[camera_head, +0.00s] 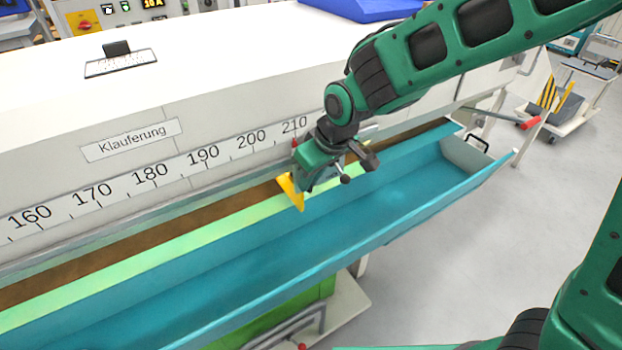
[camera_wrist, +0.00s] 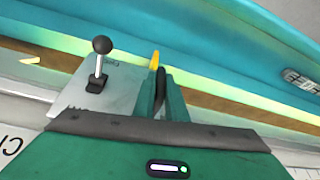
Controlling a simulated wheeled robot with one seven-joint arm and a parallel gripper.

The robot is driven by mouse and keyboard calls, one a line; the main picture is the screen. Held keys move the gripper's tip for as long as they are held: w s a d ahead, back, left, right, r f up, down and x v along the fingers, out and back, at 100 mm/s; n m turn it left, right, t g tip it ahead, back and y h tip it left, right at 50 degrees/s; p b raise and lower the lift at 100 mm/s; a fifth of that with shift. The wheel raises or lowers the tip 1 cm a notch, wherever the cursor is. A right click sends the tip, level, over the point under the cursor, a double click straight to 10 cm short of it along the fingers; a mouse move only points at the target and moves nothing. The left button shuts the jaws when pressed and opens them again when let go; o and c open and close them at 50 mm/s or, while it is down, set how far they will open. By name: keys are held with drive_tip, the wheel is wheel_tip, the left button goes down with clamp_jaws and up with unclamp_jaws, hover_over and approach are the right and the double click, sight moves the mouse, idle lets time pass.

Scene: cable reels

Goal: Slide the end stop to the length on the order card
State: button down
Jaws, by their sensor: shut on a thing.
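The end stop shows as a yellow angled plate (camera_head: 291,190) on the light green strip along the blue trough. In the wrist view, its grey carriage plate (camera_wrist: 117,80) carries a lever with a black ball knob (camera_wrist: 102,45), standing up. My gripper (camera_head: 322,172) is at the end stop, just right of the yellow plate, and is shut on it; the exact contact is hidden. The length scale (camera_head: 150,176) reads 160 to 210. A small red pointer (camera_head: 294,143) sits close under the 210 label. A white card (camera_head: 120,63) on the machine top has print too small to read.
The blue trough (camera_head: 250,250) runs along the front of the white machine and looks empty. A red-ended lever (camera_head: 529,123) sticks out at the right. A trolley (camera_head: 575,95) stands on the floor at the far right.

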drive_tip(key=shift+w+d, duration=0.25)
drive_tip(key=shift+d, duration=0.05)
drive_tip(key=shift+r, duration=0.1)
drive_tip(key=c, duration=1.8)
unclamp_jaws()
drive_tip(key=shift+s, duration=0.1)
drive_tip(key=v, duration=1)
drive_tip(key=shift+d+r, duration=0.1)
drive_tip(key=shift+r, duration=0.2)
